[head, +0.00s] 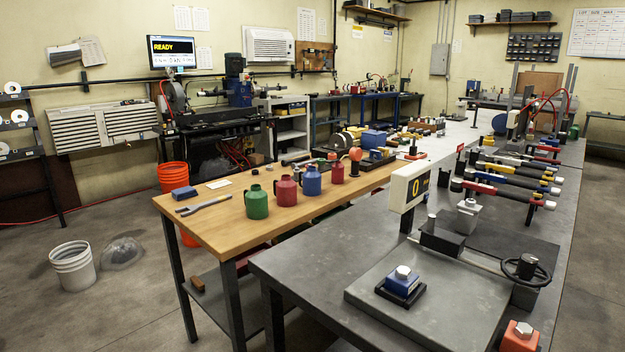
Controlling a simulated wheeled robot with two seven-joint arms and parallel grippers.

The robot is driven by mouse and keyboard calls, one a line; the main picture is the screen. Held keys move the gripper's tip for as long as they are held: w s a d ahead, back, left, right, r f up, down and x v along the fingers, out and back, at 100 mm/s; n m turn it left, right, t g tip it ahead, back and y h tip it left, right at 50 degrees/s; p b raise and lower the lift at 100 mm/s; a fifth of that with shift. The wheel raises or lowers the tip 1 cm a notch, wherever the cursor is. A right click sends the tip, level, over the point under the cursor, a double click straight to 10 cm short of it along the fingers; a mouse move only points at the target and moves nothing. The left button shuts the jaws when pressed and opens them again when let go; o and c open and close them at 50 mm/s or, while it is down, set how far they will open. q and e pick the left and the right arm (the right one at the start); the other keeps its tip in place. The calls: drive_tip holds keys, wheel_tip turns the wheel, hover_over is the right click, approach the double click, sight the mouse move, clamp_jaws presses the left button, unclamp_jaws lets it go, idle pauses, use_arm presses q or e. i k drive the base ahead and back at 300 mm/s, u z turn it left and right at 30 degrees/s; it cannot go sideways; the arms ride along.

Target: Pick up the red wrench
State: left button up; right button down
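Several long-handled wrenches lie side by side on the right part of the grey bench, in the head view. The nearest one, a red wrench (506,194), has a dark middle section and lies crosswise, apparently raised above the bench top. Behind it lie a blue-handled wrench (490,178) and a yellow one (496,167), close together. A plain metal open-ended wrench (204,205) lies on the wooden table at left. Neither of my grippers is in view.
A digital display (408,187) stands left of the wrenches. A black handwheel (526,270) and a blue block with a bolt (402,283) are at the front of the grey bench (330,262). Colored jugs (311,181) stand on the wooden table (225,228). Buckets (73,262) stand on the floor.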

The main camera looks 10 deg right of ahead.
sight(457, 185)
drive_tip(key=u, duration=0.05)
drive_tip(key=k, duration=0.35)
drive_tip(key=z, duration=0.2)
drive_tip(key=i, duration=0.3)
drive_tip(key=z, duration=1.05)
